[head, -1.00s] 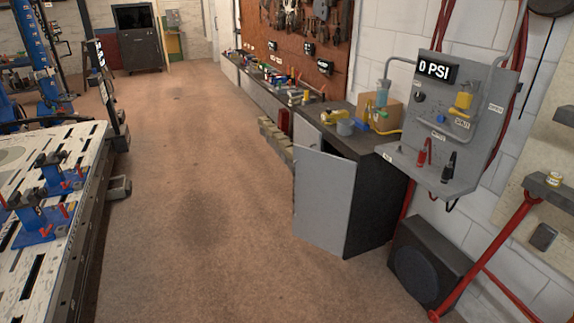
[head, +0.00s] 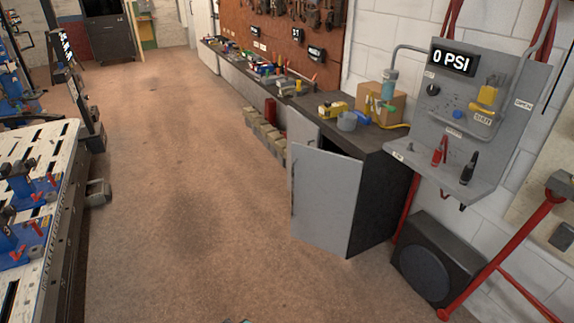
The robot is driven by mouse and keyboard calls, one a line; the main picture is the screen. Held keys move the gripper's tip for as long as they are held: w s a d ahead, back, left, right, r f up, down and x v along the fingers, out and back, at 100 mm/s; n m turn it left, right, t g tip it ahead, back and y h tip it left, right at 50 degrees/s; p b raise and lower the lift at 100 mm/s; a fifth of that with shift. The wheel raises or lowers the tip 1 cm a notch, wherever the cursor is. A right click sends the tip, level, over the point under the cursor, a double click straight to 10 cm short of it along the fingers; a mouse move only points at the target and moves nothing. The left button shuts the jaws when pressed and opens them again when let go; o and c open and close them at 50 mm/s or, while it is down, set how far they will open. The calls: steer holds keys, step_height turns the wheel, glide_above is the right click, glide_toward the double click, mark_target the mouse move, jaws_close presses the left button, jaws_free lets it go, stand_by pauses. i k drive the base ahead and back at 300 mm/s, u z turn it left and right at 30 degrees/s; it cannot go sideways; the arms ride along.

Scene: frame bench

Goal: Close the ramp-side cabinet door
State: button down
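The cabinet door (head: 325,203) at the near end of the workbench is a flat light-grey panel. It stands swung out into the floor space, with a dark gap behind its top edge. A thin upright handle (head: 292,180) shows near its left edge. The dark cabinet body (head: 378,205) is to the right of the door, and most of its inside is hidden by the panel. A tiny dark and teal sliver shows at the bottom edge of the head view; I cannot tell what it is. My gripper is not in view.
A grey air panel (head: 470,130) reading 0 PSI hangs right of the cabinet. Below it are a black speaker-like box (head: 435,258) and a red frame (head: 490,270). Bins (head: 262,130) line the bench foot. A perforated ramp (head: 38,180) stands left. The floor (head: 180,200) between is clear.

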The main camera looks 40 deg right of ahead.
mark_target(325, 185)
steer(key=u, duration=0.1)
steer(key=i, duration=1.1)
steer(key=u, duration=0.05)
